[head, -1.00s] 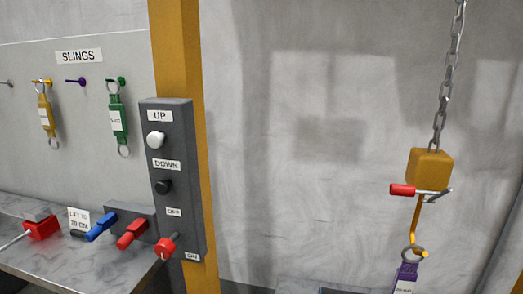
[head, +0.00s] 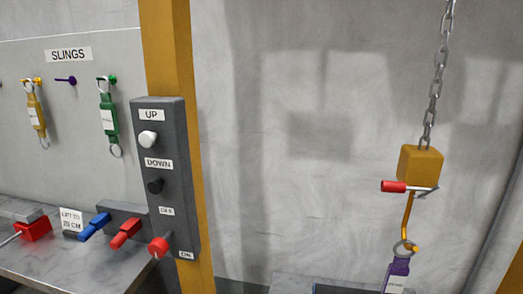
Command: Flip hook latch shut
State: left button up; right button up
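The orange hook (head: 408,210) hangs below a yellow block (head: 421,166) on a chain. A latch lever with a red grip (head: 394,186) sticks out to the left across the block's lower part. Its grey metal end (head: 428,191) is to the right of the hook's shank. A ring (head: 402,246) of a purple sling (head: 398,266) hangs in the hook's bend, near its tip. I cannot tell clearly whether the latch closes the hook's mouth. The sling's lower end is cut off by the frame. Neither of my grippers shows in the head view.
A grey control box (head: 167,232) with UP and DOWN buttons and a red knob (head: 158,247) is on a yellow post (head: 171,60). Yellow and green slings hang left of it. A bench (head: 70,265) carries red and blue handles. Space between post and hook looks clear.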

aim_at(388, 186)
jog(key=i+l+z, duration=0.1)
jog(key=z, duration=0.4)
jog(key=i+z, duration=0.25)
jog(key=z, duration=0.2)
